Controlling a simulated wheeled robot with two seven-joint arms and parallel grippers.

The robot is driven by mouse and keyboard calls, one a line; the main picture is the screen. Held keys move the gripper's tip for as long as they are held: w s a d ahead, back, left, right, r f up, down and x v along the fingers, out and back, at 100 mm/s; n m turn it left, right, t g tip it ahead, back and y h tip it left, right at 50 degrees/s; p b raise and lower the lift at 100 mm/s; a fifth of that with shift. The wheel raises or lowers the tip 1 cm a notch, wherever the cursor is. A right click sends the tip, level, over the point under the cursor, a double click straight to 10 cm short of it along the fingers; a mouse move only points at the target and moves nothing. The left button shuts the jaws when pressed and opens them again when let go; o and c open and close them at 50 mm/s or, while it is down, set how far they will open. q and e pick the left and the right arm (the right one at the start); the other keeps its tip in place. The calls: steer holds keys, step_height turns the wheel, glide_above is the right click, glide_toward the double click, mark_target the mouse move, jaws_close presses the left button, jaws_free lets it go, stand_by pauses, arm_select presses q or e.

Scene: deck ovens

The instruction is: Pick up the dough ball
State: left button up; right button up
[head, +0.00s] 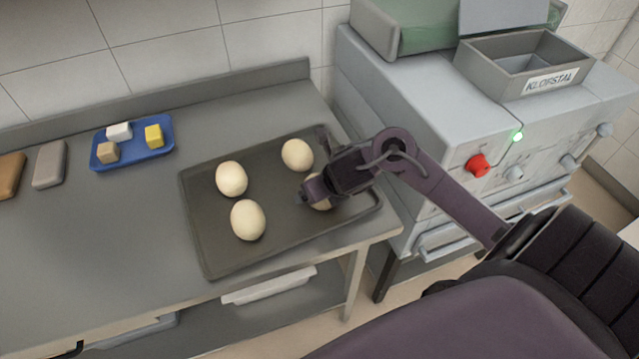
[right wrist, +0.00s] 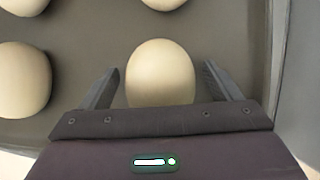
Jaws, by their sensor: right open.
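Several pale dough balls lie on a dark baking tray (head: 215,262) on the steel table. In the head view, three stand clear: one at the back left (head: 231,179), one at the front left (head: 248,220) and one at the back right (head: 297,155). A further dough ball (head: 320,204) is partly hidden by my right gripper (head: 312,190). In the right wrist view, this dough ball (right wrist: 160,73) sits between the two open fingers of my right gripper (right wrist: 158,85), with a gap on each side. My left gripper is not in view.
A blue tray (head: 132,159) with small white, yellow and tan blocks lies at the back left. A grey block (head: 49,164) and a brown one (head: 10,166) are beside it. A grey oven (head: 440,120) with a red knob (head: 477,165) stands right of the table, with an open box (head: 525,66) on top.

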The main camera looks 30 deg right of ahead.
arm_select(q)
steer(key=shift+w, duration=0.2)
arm_select(e)
steer(key=c, duration=1.1)
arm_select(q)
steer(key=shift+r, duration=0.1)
arm_select(e)
steer(key=shift+r, duration=0.1)
